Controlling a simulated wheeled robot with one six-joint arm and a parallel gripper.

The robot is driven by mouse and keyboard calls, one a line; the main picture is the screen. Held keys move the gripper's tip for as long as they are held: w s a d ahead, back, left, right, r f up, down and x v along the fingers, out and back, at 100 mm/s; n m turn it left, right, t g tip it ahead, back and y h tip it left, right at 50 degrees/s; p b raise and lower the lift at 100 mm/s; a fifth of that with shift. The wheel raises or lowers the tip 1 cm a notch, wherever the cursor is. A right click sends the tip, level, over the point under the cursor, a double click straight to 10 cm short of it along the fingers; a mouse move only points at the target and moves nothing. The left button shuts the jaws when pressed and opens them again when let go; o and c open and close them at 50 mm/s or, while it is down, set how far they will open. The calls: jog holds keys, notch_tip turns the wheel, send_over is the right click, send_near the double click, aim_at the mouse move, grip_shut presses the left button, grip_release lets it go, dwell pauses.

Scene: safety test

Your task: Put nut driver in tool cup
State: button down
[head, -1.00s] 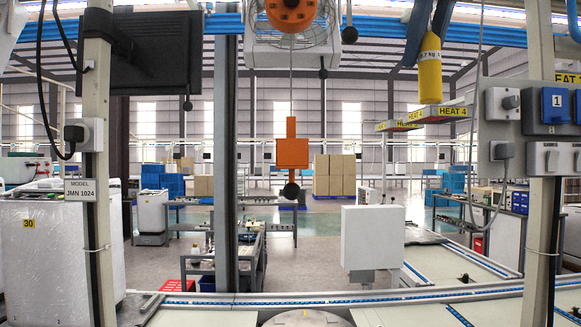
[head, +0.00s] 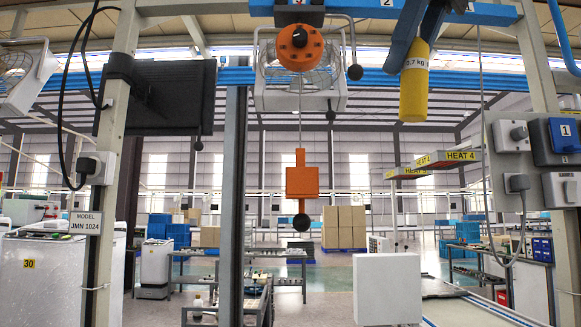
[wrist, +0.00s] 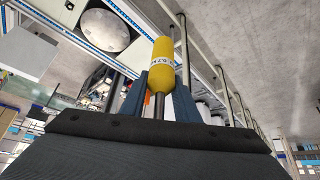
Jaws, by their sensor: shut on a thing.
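My gripper (head: 420,38) reaches down from the top right of the head view with its blue fingers. It is shut on a yellow-handled tool (head: 414,88), which I take for the nut driver; its handle bears a "0.7 kg" label. The handle hangs below the fingers, clear of any surface. In the wrist view, the fingers (wrist: 158,98) close around the dark shaft, and the yellow handle (wrist: 161,65) points away from the gripper. I cannot make out a tool cup in either view.
An orange reel (head: 299,48) hangs at the top centre, with an orange block (head: 302,182) on its cord. A white box (head: 388,290) stands lower right. Frame posts flank the view. The wrist view shows a pale round disc (wrist: 101,31) on the line below.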

jog(key=shift+w+a+f+t+y+b, duration=0.45)
jog(key=shift+w+t+b, duration=0.15)
jog(key=shift+b, duration=1.15)
jog(key=w+a+p, duration=0.3)
jog(key=w+a, duration=0.8)
jog(key=w, duration=0.2)
jog(key=shift+w+a+f+g+h+p, duration=0.4)
jog(key=shift+w+f+p, duration=0.35)
jog(key=shift+f+p, duration=0.5)
jog(key=shift+w+a+f+g+h+p, duration=0.35)
jog(key=shift+w+a+f+p, duration=0.3)
jog(key=shift+f+p, duration=0.65)
jog(key=shift+w+a+f+g+h+p, duration=0.2)
jog(key=shift+w+a+f+g+p, duration=0.25)
jog(key=shift+w+f+p, duration=0.6)
jog(key=shift+s+f, duration=0.25)
jog(key=shift+f, duration=0.25)
jog(key=c, duration=1.4)
grip_release()
jog(key=shift+o, duration=0.2)
